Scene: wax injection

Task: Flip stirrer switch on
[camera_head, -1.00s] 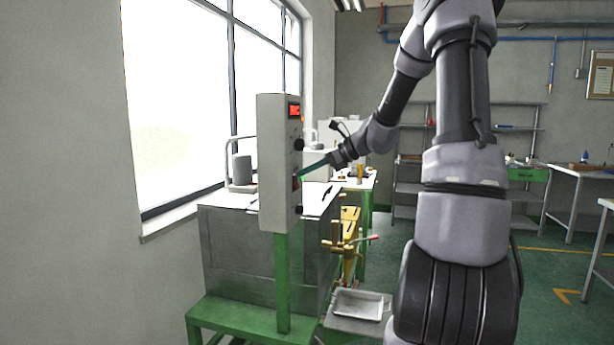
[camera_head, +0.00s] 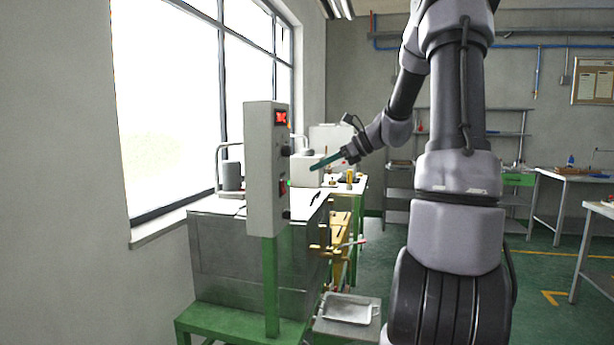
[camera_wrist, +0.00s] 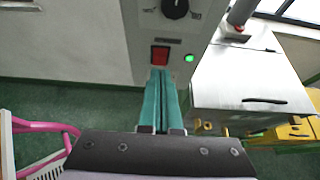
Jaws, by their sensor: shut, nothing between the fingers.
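In the wrist view a red rocker switch (camera_wrist: 160,56) sits on the panel face below a black knob (camera_wrist: 175,8). A lit green lamp (camera_wrist: 189,58) is to the right of the switch. My gripper (camera_head: 313,168) is shut and empty, its teal fingers a short gap from the panel in the head view. In the wrist view the fingertips (camera_wrist: 162,72) appear just below the switch. Which way the rocker is tilted is hard to tell.
A metal tank (camera_head: 225,255) on a green frame stands behind the panel. A yellow clamp-like fixture (camera_head: 340,235) and a metal tray (camera_head: 347,309) are to its right. A window (camera_head: 165,110) lies on the left wall.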

